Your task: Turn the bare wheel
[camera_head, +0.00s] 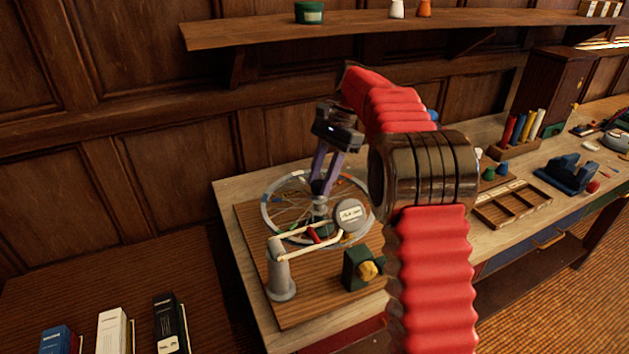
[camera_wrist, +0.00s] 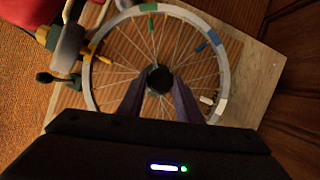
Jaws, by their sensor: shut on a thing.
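The bare wheel (camera_head: 266,209) lies flat on a wooden board, with thin spokes and a pale rim carrying coloured patches. In the wrist view the wheel (camera_wrist: 223,72) shows green, blue, white and yellow patches on its rim. My gripper (camera_head: 321,188) comes down from above at the wheel's centre. In the wrist view its two fingers close on the dark round hub knob (camera_wrist: 158,76) at the middle of the spokes. The knob's lower part is hidden between the fingers. Part of the rim is behind my arm and the jointed stand.
A grey post (camera_head: 281,277) with cream arms and a round labelled disc (camera_head: 349,215) stands in front of the wheel. A divided wooden tray (camera_head: 512,206) lies to the right. A shelf (camera_head: 350,28) runs above.

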